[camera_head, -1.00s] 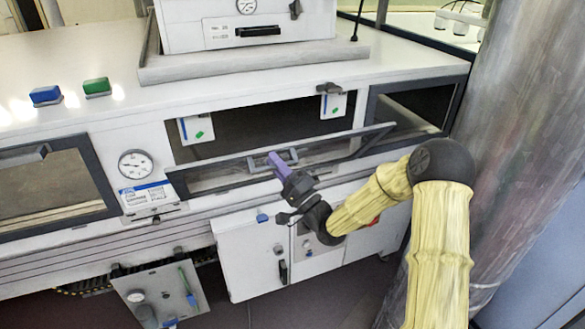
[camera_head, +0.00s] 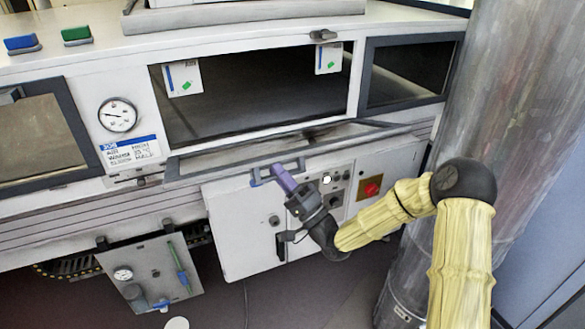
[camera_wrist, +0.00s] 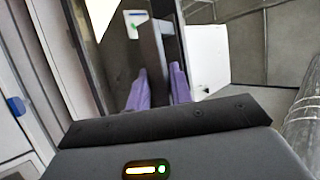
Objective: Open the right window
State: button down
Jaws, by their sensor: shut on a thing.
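The right window (camera_head: 215,172) is a long grey-framed flap below the wide middle opening of the white machine. It is tilted down and outward along the opening's lower edge, and the dark interior (camera_head: 265,95) shows above it. My gripper (camera_head: 281,176), with purple fingers, is shut on the window's grey handle (camera_head: 262,172). In the wrist view, the purple fingers (camera_wrist: 158,88) stand on both sides of the dark handle bar (camera_wrist: 153,55). The fingers hide part of the handle.
A dark-framed side pane (camera_head: 410,72) is right of the opening, beside a large metal column (camera_head: 455,80). A gauge (camera_head: 118,115) and another framed window (camera_head: 40,130) are to the left. A white cabinet (camera_head: 240,225) with a red knob (camera_head: 371,188) stands below.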

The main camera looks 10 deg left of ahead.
jog(key=shift+s+f+b, duration=0.2)
jog(key=shift+f+b, duration=0.35)
jog(key=shift+f, duration=0.55)
jog(key=shift+s+f+b, duration=0.15)
jog(key=shift+f+b, duration=0.4)
jog(key=shift+f, duration=0.55)
jog(key=shift+d, duration=0.1)
jog(key=c, duration=1.3)
grip_release()
jog(key=shift+w, duration=0.25)
jog(key=b+v, duration=0.1)
jog(key=v, duration=1.6)
jog(key=shift+d+f+b, duration=0.1)
jog(key=shift+d+b, duration=0.25)
jog(key=shift+d, duration=0.1)
